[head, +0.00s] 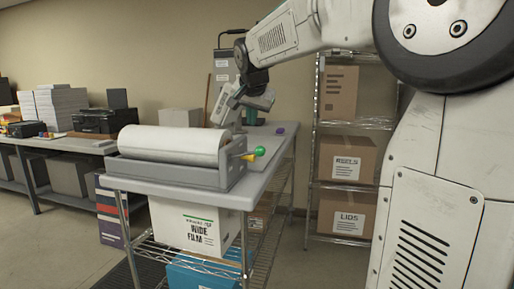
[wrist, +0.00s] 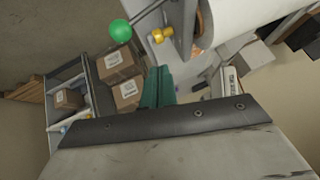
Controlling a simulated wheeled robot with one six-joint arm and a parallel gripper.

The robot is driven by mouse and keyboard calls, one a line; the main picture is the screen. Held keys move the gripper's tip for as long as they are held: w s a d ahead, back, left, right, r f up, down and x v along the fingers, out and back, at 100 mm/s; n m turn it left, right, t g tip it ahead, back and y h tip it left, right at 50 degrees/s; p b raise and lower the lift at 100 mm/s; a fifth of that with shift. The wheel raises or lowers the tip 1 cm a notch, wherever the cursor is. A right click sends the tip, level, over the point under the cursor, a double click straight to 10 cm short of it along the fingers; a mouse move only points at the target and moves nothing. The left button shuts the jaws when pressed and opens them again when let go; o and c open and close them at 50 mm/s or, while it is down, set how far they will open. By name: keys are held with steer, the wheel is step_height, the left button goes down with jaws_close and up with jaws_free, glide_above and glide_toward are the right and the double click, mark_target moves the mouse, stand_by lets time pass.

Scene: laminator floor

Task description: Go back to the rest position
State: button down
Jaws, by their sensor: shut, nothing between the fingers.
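My gripper (head: 226,108) hangs at the end of my raised white arm, behind the roll end of the laminator, in the head view. It is shut and empty. The grey laminator (head: 190,174) carries a wide white film roll (head: 172,139) and stands on the cart's grey top. A green knob (head: 260,151) and a yellow knob (head: 249,157) stick out at its right end. In the wrist view the green knob (wrist: 120,31) and the yellow knob (wrist: 161,35) lie near the top, apart from my gripper.
A shelf rack (head: 313,150) with cardboard boxes (head: 346,159) stands behind at the right. A bench with a black printer (head: 104,121) runs along the left wall. A white wide-film box (head: 183,226) sits under the laminator. Open floor lies right of the cart.

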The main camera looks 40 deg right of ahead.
stand_by(0.3)
steer(key=s+a+f+n+g+y, duration=0.1)
steer(key=s+a+f+n, duration=0.2)
steer(key=s+a+f, duration=0.3)
steer(key=s+a+f+n+g+y, duration=0.1)
steer(key=s+a+f+n, duration=0.3)
steer(key=s, duration=1.3)
steer(key=s+a+f+n+g+y, duration=0.2)
steer(key=s+a+f+n+g, duration=0.1)
steer(key=s+a+f, duration=0.5)
steer(key=s+f+n, duration=0.1)
steer(key=s+f, duration=0.1)
steer(key=s, duration=0.1)
steer(key=shift+s+f, duration=0.2)
steer(key=shift+f, duration=0.05)
steer(key=shift+a, duration=0.1)
